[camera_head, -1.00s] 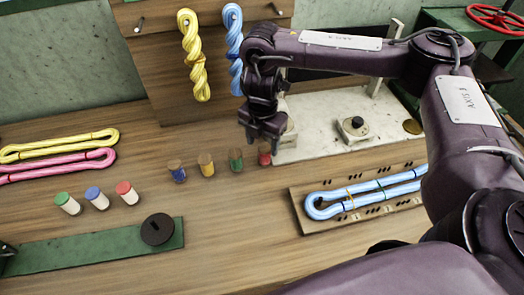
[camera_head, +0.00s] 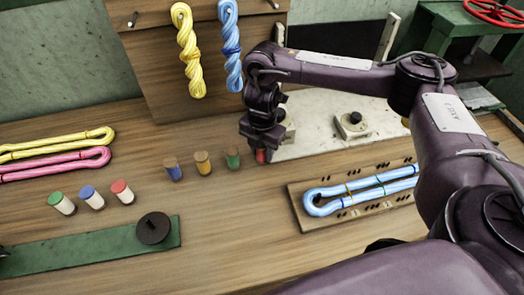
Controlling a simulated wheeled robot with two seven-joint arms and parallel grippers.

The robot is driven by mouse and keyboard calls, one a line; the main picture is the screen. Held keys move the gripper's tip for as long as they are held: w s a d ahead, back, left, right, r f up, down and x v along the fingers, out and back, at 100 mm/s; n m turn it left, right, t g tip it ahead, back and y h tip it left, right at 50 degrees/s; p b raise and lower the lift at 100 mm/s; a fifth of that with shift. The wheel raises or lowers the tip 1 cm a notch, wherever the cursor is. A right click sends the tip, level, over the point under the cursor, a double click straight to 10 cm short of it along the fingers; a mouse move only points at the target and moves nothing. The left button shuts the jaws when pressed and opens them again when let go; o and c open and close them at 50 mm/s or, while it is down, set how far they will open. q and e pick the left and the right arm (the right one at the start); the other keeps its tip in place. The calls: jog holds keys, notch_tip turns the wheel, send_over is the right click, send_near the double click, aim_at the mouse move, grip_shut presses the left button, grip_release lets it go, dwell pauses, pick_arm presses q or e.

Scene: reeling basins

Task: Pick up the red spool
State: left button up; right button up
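The red spool (camera_head: 261,157) stands at the right end of a row on the wooden bench, mostly hidden by my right gripper. My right gripper (camera_head: 262,148) points down right over it, with its fingers at the spool's upper part. I cannot tell whether the fingers are closed on it. A green spool (camera_head: 233,158), a yellow spool (camera_head: 203,163) and a blue spool (camera_head: 173,170) stand upright to its left. My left gripper is not clearly in view.
Three white bottles with green, blue and red caps (camera_head: 122,191) stand at the left. A board (camera_head: 296,197) with a blue skein lies at the right. A pale plate (camera_head: 325,115) is behind the gripper. Bare bench lies in front of the spools.

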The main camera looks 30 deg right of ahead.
jog(key=shift+c, duration=1.2)
